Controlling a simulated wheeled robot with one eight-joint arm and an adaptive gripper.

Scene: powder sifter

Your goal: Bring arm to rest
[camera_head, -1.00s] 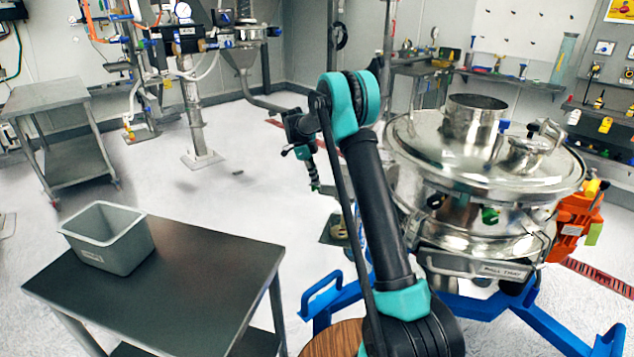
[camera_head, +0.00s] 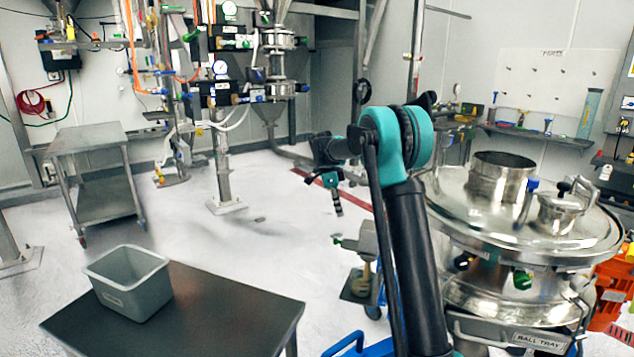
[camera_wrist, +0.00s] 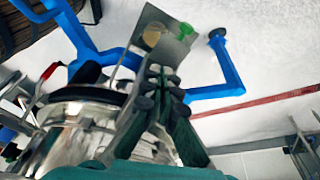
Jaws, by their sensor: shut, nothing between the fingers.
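My arm (camera_head: 408,250) stands raised in the middle of the head view, bent at a teal elbow joint, with the forearm reaching away to the left. My gripper (camera_head: 338,208) hangs at its end, pointing down over open floor to the left of the steel sifter (camera_head: 520,225). In the wrist view my gripper (camera_wrist: 160,80) has its dark green fingers together, with nothing held between them.
A grey bin (camera_head: 130,285) sits on a dark table (camera_head: 215,315) at lower left. A steel cart (camera_head: 95,180) stands at back left, near piping on a post (camera_head: 222,175). The sifter is close right of my arm. A blue frame (camera_wrist: 215,90) shows in the wrist view.

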